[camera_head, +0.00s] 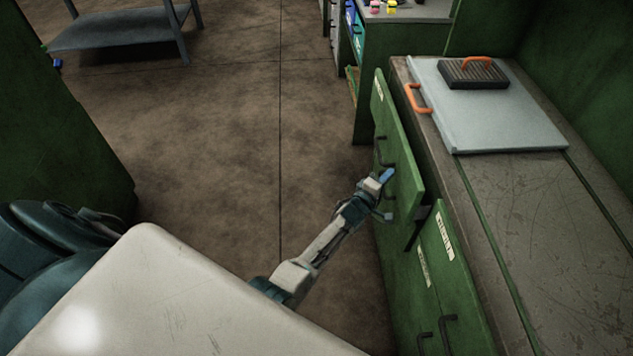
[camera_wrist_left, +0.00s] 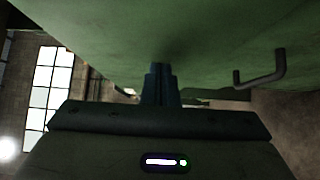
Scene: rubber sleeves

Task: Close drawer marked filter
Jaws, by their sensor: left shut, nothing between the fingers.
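An upper green drawer (camera_head: 398,130) of the bench cabinet stands pulled out, its front away from the cabinet face. It has a small pale label, too small to read, and a dark handle (camera_head: 383,152). My left gripper (camera_head: 387,177) is shut and empty, with its blue fingertips at the lower near part of that drawer front; I cannot tell if they touch. In the left wrist view the shut fingers (camera_wrist_left: 161,84) point at a green panel (camera_wrist_left: 190,40), with a dark handle (camera_wrist_left: 262,72) to the right. My right gripper is not in view.
Nearer drawers (camera_head: 455,290) with pale labels and dark handles appear shut. The brown floor (camera_head: 220,150) left of the cabinet is clear. A grey shelf (camera_head: 115,28) stands behind.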

